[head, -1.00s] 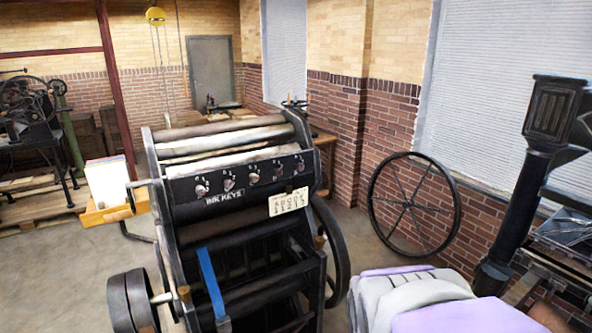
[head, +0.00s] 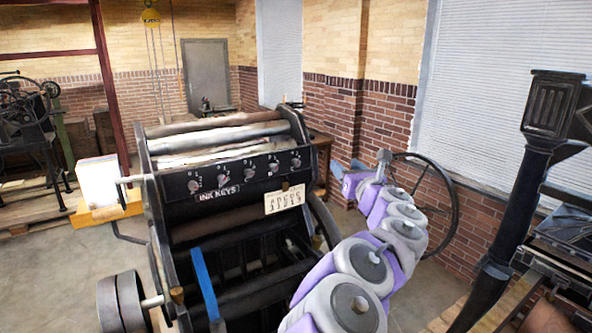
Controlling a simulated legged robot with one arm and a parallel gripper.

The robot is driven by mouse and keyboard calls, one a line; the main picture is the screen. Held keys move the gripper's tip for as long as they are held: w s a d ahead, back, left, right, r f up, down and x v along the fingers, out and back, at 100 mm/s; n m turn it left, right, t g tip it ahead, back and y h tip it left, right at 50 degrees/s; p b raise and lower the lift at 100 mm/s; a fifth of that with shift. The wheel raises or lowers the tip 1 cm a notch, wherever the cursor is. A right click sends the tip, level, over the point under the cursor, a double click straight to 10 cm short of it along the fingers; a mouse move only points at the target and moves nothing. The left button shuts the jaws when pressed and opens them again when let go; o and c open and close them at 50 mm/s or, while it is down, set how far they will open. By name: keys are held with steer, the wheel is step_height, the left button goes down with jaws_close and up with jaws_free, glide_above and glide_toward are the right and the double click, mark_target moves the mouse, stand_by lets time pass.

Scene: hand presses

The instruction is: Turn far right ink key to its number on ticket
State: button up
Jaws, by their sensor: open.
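A black press carries a sloping panel labelled INK KEYS (head: 219,193) with a row of several small round keys. The far right ink key (head: 295,162) is at the panel's right end; its pointer setting is too small to read surely. A cream ticket (head: 284,199) hangs below the right part of the panel, with a row of letters over a row of numbers; the numbers are not clearly legible. My purple and grey arm rises from the bottom, and my gripper (head: 343,174) is open and empty, right of the key and apart from it. Its fingers show only small.
A dark iron column (head: 510,215) stands at right. A tray with paper (head: 98,184) is left of the press. Floor at left is free.

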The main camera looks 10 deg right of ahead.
steer(key=w+a+f+n+g+y, duration=0.1)
steer(key=a+f+n+g+y, duration=0.1)
steer(key=a+f+n+y, duration=0.3)
glide_toward(298, 164)
steer(key=shift+h, duration=0.4)
steer(key=x, duration=0.5)
steer(key=shift+s+a, duration=0.1)
steer(key=shift+a, duration=0.25)
steer(key=shift+p+x, duration=0.6)
steer(key=shift+x, duration=0.85)
steer(key=shift+w+r+p, duration=0.1)
steer(key=shift+w+p, duration=0.25)
steer(key=shift+w, duration=0.5)
jaws_close()
